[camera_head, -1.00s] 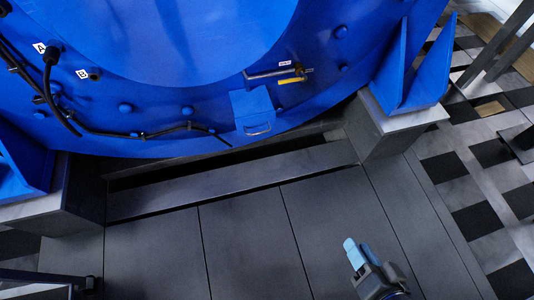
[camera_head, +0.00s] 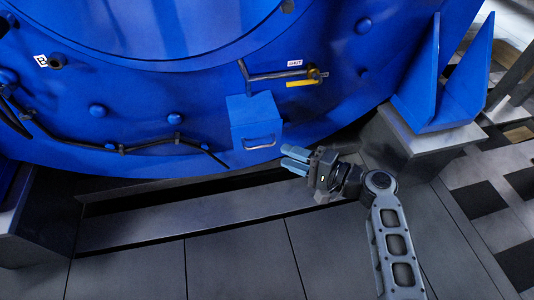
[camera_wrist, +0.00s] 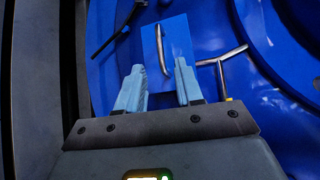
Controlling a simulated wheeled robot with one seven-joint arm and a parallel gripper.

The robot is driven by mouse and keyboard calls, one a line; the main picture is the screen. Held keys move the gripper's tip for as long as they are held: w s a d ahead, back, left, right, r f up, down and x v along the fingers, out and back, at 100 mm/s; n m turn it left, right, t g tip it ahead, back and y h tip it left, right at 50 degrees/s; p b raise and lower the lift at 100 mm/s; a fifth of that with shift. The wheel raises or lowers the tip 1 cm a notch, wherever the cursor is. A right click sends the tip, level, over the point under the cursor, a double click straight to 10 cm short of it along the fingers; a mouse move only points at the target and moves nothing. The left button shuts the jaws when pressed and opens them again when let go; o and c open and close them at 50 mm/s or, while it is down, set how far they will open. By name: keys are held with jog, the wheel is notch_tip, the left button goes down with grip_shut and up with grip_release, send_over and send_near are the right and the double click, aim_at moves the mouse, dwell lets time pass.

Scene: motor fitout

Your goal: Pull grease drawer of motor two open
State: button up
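The grease drawer (camera_head: 254,122) is a blue box on the lower face of the big blue motor (camera_head: 150,90). It appears closed, with a thin metal bar handle (camera_head: 259,143) across its front. My gripper (camera_head: 289,160) is just below and right of the handle in the head view, apart from it. In the wrist view the drawer (camera_wrist: 177,45) and its handle (camera_wrist: 161,52) lie ahead of my gripper (camera_wrist: 158,82). The two light-blue fingers are spread with nothing between them. The handle runs lengthwise there, ahead of the gap and nearer the left finger.
A metal pipe with a yellow-handled valve (camera_head: 302,82) sits above and right of the drawer. A black cable (camera_head: 150,138) runs along the motor to the drawer's left. A blue bracket (camera_head: 440,90) on a grey block (camera_head: 420,140) stands at right. Grey floor panels (camera_head: 235,265) below are clear.

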aim_at(255, 125)
jog(key=b+x, duration=0.2)
jog(key=x, duration=0.5)
jog(key=shift+a, duration=0.3)
jog(key=shift+w, duration=0.15)
grip_shut()
